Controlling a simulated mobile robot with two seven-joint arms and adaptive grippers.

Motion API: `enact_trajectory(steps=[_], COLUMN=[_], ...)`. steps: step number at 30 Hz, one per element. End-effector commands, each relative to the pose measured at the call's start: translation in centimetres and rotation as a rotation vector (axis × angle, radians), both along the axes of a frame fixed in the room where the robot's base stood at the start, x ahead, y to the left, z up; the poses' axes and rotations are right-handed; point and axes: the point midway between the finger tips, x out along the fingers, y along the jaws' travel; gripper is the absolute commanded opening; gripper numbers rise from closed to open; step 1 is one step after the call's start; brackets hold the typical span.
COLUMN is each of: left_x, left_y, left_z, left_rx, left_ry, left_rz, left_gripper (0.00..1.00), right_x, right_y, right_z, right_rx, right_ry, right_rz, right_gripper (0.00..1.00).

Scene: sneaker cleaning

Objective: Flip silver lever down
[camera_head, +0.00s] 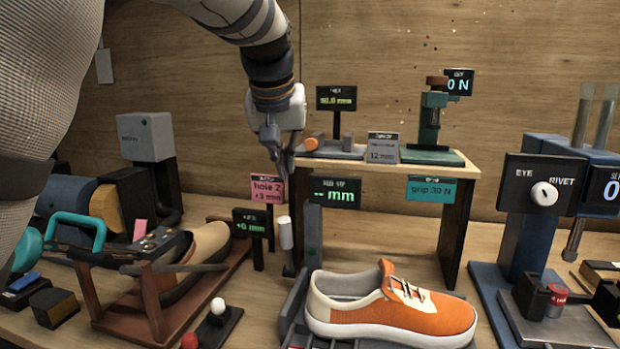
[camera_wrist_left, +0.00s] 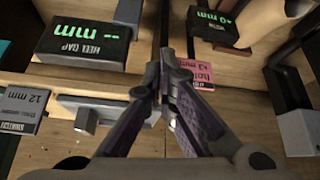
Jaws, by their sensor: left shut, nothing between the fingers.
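The silver lever (camera_head: 286,233) shows in the head view as a pale grey cylindrical handle standing upright on a dark post, left of the orange sneaker's (camera_head: 400,312) stand. My left gripper (camera_head: 284,168) points downward above the lever, near the pink "hole 2" sign (camera_head: 267,188), and looks apart from the lever. Its fingers are shut and empty. In the left wrist view the closed fingertips (camera_wrist_left: 166,82) are beside the pink sign (camera_wrist_left: 196,72); I cannot clearly make out the lever there. My right gripper is not in view.
The "heel gap" display (camera_head: 336,194) stands right of the lever, and the "+0 mm" display (camera_head: 252,224) stands left. A wooden shelf (camera_head: 465,160) with small devices is behind. A brown shoe rack (camera_head: 150,300) is at left, a blue rivet press (camera_head: 530,230) at right.

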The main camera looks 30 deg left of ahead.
Motion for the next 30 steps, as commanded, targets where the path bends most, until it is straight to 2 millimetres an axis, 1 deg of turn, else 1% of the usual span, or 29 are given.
enact_trajectory(steps=[1, 6, 11, 12, 13, 15, 18, 24, 30], left_x=[0.6, 2.4, 4.0, 3.1, 2.5, 1.5, 0.6, 0.3, 0.3], left_y=[0.2, 0.9, 1.5, 1.1, 0.9, 0.5, 0.0, -0.2, -0.2], left_z=[-1.6, -5.0, -7.9, -7.2, -6.9, -6.8, -7.1, -7.9, -8.0], left_rx=[-0.001, -0.002, 0.000, -0.001, -0.001, 0.001, -0.001, 0.000, 0.000], left_ry=[0.013, 0.014, 0.014, 0.003, -0.001, -0.007, -0.006, 0.002, 0.005], left_rz=[0.001, 0.002, 0.001, 0.000, 0.000, 0.000, 0.000, 0.000, 0.000], left_gripper=[0.00, 0.00, 0.00, 0.00, 0.00, 0.00, 0.00, 0.00, 0.00], right_x=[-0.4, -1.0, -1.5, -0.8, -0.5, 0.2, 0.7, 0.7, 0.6], right_y=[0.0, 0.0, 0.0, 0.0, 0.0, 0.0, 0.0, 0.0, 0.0], right_z=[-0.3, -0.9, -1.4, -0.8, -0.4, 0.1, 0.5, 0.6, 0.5], right_rx=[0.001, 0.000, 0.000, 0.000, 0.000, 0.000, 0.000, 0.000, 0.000], right_ry=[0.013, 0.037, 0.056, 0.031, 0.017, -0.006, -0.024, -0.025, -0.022], right_rz=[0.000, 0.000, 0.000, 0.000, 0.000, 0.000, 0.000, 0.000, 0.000], right_gripper=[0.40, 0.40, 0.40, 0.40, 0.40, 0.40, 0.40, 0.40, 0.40])
